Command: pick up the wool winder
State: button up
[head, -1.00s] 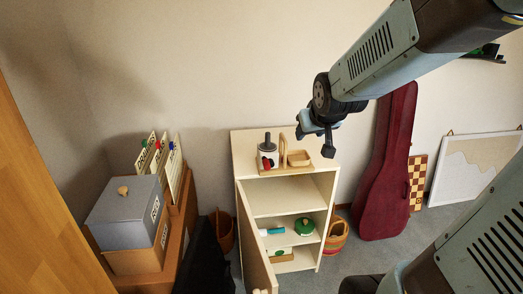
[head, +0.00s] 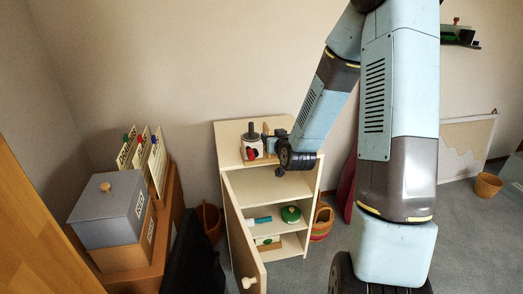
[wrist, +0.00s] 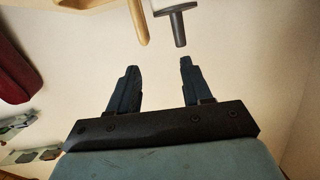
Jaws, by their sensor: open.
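The wool winder (head: 252,147), as far as I can tell, is the white drum with a dark grey post and red knob on the cabinet top. In the head view my gripper (head: 272,140) is just right of the winder. My wrist hides the right part of the cabinet top.
The cream cabinet (head: 231,157) has its door (head: 243,235) open. Its shelves hold a green lidded pot (head: 291,214) and small items. A grey-lidded box (head: 110,212) stands at left. A dark red case (head: 349,185) leans behind my arm.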

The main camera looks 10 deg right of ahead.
notch_tip(320, 180, down, 2)
jog(key=m+t, duration=0.1)
jog(key=m+t+h, duration=0.2)
send_near(267, 126)
jog(key=w, duration=0.4)
jog(key=shift+w+d+f, duration=0.1)
jog(key=shift+w+f, duration=0.05)
jog(key=shift+w, duration=1.25)
jog(key=shift+w+d+f, duration=0.1)
jog(key=shift+w+f, duration=0.05)
jog(key=shift+w, duration=1.3)
jog(key=shift+c, duration=0.3)
grip_shut()
jog(key=shift+r, duration=0.1)
